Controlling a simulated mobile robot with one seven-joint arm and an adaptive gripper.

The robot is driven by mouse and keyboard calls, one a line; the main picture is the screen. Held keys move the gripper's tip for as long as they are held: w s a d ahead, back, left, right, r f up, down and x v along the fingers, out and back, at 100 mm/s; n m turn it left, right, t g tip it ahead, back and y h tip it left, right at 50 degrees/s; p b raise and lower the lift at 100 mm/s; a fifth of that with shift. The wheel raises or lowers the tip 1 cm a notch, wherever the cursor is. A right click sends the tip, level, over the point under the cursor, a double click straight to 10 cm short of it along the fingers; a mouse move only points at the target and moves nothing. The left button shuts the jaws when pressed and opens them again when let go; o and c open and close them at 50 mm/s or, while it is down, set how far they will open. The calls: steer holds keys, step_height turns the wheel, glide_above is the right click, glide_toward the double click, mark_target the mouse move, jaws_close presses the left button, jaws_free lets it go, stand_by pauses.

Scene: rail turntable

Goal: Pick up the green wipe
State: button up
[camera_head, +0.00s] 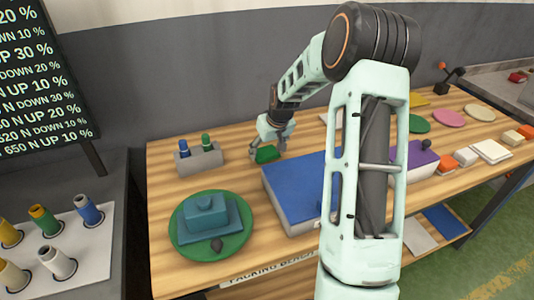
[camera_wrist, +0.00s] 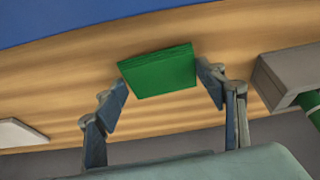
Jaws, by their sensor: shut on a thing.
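The green wipe (camera_head: 266,154) is a small flat green block near the back of the wooden bench, between the holder with markers and the blue box. In the wrist view the green wipe (camera_wrist: 160,70) lies between the two fingers. My gripper (camera_head: 270,147) points down at it, and in the wrist view my gripper (camera_wrist: 165,85) is shut on it, one finger at each side. I cannot tell whether the wipe touches the bench or is held just above it.
The grey holder (camera_head: 197,160) with a blue and a green marker stands left of my gripper. The large blue-topped box (camera_head: 290,190) is close on the right. A green round plate (camera_head: 225,252) bearing a teal block is in front. Coloured discs and small blocks lie farther right.

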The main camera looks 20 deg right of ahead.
steer(key=s+r, duration=0.4)
steer(key=s+a+r, duration=0.1)
steer(key=s+r, duration=0.2)
steer(key=s, duration=0.2)
steer(key=s+a+r, duration=0.1)
steer(key=s+r, duration=0.3)
steer(key=s, duration=0.1)
steer(key=shift+a+r+b, duration=0.1)
steer(key=shift+r+b, duration=0.2)
